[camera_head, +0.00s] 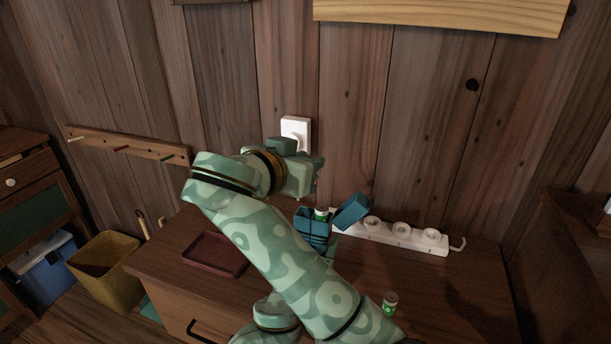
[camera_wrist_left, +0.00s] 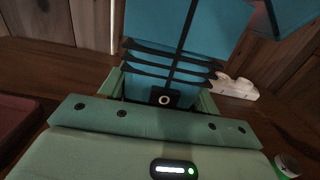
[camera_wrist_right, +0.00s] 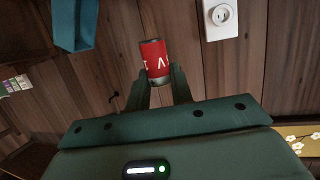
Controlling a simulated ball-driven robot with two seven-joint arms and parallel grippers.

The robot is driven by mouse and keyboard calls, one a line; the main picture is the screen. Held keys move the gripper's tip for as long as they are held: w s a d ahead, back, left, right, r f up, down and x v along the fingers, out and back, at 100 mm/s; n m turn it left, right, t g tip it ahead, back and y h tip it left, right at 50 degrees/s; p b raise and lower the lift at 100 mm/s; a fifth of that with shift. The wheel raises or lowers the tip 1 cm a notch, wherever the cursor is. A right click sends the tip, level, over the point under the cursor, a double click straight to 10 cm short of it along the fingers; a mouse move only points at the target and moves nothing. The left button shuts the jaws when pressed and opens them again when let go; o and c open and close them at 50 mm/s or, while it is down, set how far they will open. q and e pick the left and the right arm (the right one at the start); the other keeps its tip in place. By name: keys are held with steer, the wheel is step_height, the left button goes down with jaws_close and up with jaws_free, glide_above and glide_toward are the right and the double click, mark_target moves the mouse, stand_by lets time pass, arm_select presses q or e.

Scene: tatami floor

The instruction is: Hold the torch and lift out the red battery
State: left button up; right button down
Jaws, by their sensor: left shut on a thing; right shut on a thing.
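The teal torch (camera_head: 311,232) is upright above the cabinet top, with its teal lid (camera_head: 352,210) swung open to the right. A green battery (camera_head: 321,213) shows at its open top. My left gripper (camera_wrist_left: 163,92) is shut on the torch, whose ribbed body (camera_wrist_left: 148,68) fills the left wrist view; the arm mostly hides this grip in the head view. My right gripper (camera_wrist_right: 160,82) is shut on the red battery (camera_wrist_right: 155,56), which is clear of the torch. In the head view my right gripper (camera_head: 305,176) hides the battery.
Another green battery (camera_head: 390,303) stands on the cabinet top (camera_head: 450,290). A white power strip (camera_head: 400,236) lies along the wall. A dark red tray (camera_head: 214,254) is at the left. A wall socket (camera_head: 296,127) is behind my right gripper. A basket (camera_head: 105,270) stands left of the cabinet.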

arm_select(q)
steer(key=shift+f, duration=0.25)
steer(key=o, duration=1.3)
steer(key=shift+r, duration=0.1)
